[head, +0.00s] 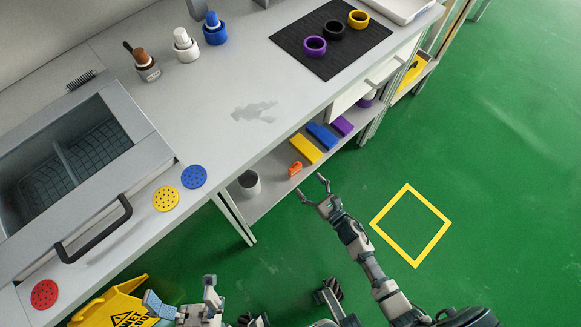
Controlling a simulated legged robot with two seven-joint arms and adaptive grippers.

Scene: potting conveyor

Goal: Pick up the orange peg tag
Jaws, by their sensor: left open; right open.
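A small orange item (295,168), which looks like the orange peg tag, lies on the lower shelf (270,188) under the counter, near its front edge. My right gripper (312,187) is open and empty just in front of that shelf, a little below and right of the orange item in the picture and apart from it. My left gripper (182,298) is open at the bottom left, beside the yellow wet-floor sign (108,306), far from the orange item.
A yellow block (306,149), a blue block (322,136) and a purple block (342,126) lie beside the orange item. A grey-white cup (249,183) stands left of it. The counter edge overhangs the shelf. Green floor is open to the right.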

